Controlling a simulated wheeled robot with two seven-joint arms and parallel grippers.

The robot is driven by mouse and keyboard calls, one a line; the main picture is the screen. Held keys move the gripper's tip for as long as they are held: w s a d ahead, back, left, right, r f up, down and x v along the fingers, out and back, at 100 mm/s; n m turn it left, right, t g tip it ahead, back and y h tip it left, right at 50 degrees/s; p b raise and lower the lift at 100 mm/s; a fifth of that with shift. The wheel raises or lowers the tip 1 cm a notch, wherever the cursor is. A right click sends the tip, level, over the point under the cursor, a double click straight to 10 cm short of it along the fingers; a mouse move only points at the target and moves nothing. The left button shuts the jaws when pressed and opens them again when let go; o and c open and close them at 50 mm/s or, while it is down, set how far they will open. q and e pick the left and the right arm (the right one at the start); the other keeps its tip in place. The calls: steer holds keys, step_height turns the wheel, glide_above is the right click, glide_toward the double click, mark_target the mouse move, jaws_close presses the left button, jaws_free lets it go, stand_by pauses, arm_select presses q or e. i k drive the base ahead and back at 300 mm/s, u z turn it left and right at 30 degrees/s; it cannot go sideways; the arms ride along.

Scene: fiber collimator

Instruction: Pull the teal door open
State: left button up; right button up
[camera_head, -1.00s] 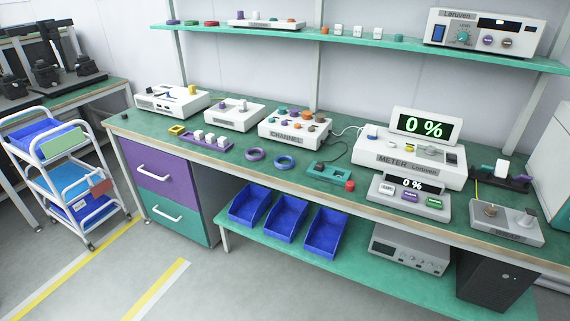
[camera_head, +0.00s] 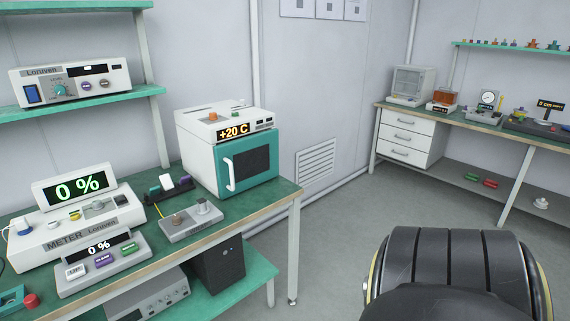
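A white box-shaped oven (camera_head: 202,160) stands on the right end of the green bench. Its teal door (camera_head: 272,148) faces front right, has a dark window and looks shut. A white vertical handle (camera_head: 229,173) is on the door's left side. A display on top reads +20 C. Neither of my grippers shows in the view.
The green bench (camera_head: 262,197) also holds a meter (camera_head: 75,228) reading 0 %, a smaller 0 % unit (camera_head: 103,262) and a grey box with knobs (camera_head: 190,222). Open floor (camera_head: 335,215) lies right of the bench.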

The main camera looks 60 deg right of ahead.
mark_target(243, 163)
steer(key=z, duration=1.35)
steer(key=i, duration=1.55)
steer(key=u, duration=0.55)
